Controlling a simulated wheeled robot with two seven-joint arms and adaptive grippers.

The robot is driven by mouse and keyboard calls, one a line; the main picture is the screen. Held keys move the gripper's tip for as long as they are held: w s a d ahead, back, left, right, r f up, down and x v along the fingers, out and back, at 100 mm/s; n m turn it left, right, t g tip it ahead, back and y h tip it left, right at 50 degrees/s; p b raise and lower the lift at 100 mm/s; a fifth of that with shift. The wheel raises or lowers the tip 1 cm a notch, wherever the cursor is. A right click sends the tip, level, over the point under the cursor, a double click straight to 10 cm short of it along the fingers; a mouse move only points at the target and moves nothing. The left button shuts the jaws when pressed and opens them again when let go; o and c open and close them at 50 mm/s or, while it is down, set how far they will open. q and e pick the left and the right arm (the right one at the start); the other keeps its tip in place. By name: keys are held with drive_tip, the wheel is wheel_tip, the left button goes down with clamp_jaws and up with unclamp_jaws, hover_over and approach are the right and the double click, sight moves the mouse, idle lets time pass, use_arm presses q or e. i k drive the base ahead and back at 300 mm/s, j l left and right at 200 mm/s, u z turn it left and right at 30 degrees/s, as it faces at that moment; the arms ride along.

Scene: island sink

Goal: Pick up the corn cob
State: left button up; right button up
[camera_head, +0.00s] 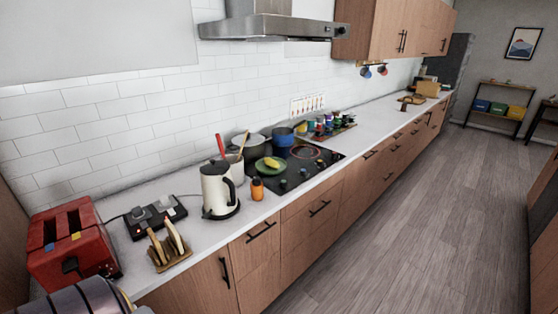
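A small yellow, elongated thing that looks like the corn cob (272,162) lies on a green plate (261,168). The plate is by the near left part of the black cooktop (310,160), in front of the pots. The cob is small in the picture, so its fine detail cannot be made out. Neither of my grippers shows in the head view.
A red toaster (72,245), a toast rack (169,249) and dark pots (248,145) share the counter. The floor (420,215) along the cabinets is clear.

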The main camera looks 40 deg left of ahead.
sight(272, 163)
drive_tip(key=i, duration=3.5)
drive_tip(key=u, duration=2.4)
